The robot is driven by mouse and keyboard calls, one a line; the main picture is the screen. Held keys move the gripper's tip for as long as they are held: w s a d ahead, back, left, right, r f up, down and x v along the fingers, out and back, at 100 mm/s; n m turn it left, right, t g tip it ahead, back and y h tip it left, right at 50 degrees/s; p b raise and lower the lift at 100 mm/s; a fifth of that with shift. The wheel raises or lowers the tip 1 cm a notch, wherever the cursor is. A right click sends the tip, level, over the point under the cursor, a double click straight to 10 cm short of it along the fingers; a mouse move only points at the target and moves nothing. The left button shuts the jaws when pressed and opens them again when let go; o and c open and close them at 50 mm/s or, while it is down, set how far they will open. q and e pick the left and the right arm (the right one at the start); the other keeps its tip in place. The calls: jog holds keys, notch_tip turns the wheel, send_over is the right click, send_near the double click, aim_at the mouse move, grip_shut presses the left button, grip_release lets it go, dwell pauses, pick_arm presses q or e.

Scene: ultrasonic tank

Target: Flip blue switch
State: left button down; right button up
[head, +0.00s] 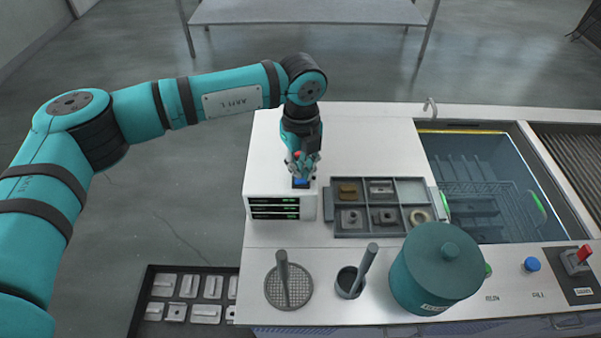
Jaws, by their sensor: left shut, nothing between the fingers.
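A small blue part (301,183), which looks like the blue switch, shows on the front top edge of a white unit (283,188). My left gripper (301,168) points down just above it, shut and empty. The fingertips cover part of the blue switch, so I cannot tell whether they touch it or which way it is set. A red spot shows among the fingers. A round blue button (532,264) sits on the right panel, above the word FILL. My right gripper is not in view.
A grey divided tray (334,214) with metal parts lies right of the unit. A teal lidded pot (436,275), a dark cup (351,283) and a round mesh strainer (289,288) stand in front. A water tank (530,185) and a red lever (584,253) are at right.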

pick_arm(q)
jog(key=shift+f+b, duration=0.75)
jog(key=shift+f, duration=0.15)
jog(key=shift+s, duration=0.1)
dwell(0.3)
jog(key=shift+r+p, duration=0.4)
jog(key=shift+r, duration=0.45)
jog(key=shift+r+p, duration=0.95)
jog(key=shift+r, duration=1.75)
